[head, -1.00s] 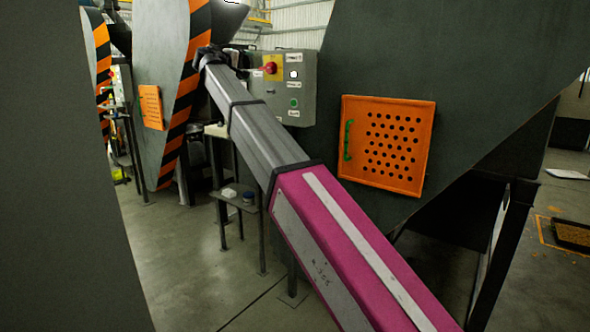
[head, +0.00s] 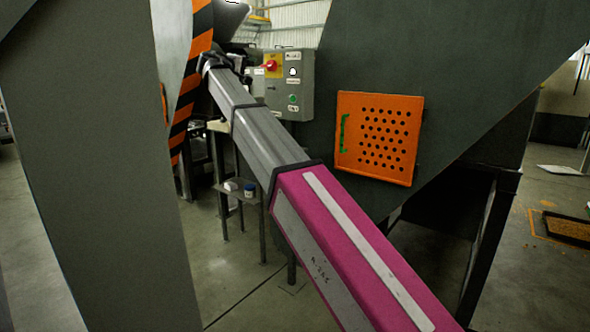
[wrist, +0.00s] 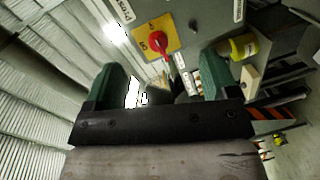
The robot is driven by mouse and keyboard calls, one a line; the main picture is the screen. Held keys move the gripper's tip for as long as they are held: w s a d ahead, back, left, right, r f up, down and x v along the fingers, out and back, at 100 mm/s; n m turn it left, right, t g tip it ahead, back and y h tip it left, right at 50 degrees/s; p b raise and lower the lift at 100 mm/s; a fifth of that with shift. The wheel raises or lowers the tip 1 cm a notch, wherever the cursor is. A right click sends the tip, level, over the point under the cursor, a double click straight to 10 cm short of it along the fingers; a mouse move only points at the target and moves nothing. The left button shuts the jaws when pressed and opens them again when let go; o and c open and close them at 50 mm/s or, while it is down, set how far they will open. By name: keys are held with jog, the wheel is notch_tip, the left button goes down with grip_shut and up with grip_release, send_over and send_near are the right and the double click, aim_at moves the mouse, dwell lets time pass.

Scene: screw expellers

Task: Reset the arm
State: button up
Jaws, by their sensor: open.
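My arm stretches from the lower right up to the grey control box (head: 287,84) in the head view. My gripper (head: 213,55) is at its far end, small and dark, left of the box. In the wrist view my gripper (wrist: 160,88) shows two green fingers wide apart with nothing held between them. The red rotary switch on its yellow plate (wrist: 156,42) is beyond the fingers, apart from them; in the head view this red switch (head: 271,65) is right of my gripper.
An orange perforated hatch with a green handle (head: 378,138) is on the dark machine wall right of my arm. A small stand with jars (head: 238,187) is below the arm. A large grey panel (head: 95,160) fills the left. A tray (head: 568,229) lies on the floor at right.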

jog(key=s+d+f+m+g+y, duration=0.15)
jog(key=d+f, duration=0.55)
jog(key=f, duration=0.7)
jog(key=s+d+f+g+y, duration=0.1)
jog(key=s+d+f+g, duration=0.15)
jog(key=d+f, duration=0.8)
jog(key=s+d+f+m+g+y, duration=0.15)
jog(key=d+f, duration=0.25)
jog(key=f, duration=1.3)
jog(key=s+d+f+m+g+y, duration=0.1)
jog(key=s+d+f+g+y, duration=0.1)
jog(key=s+d+f, duration=0.3)
jog(key=s+d+f+m+g+y, duration=0.2)
jog(key=s+d+f, duration=0.3)
jog(key=s+f, duration=0.8)
jog(key=s+d+f+m+g+y, duration=0.2)
jog(key=s+d+f+g, duration=0.1)
jog(key=s+f, duration=0.7)
jog(key=shift+d+f, duration=0.85)
jog(key=shift+d, duration=0.05)
jog(key=shift+g, duration=0.25)
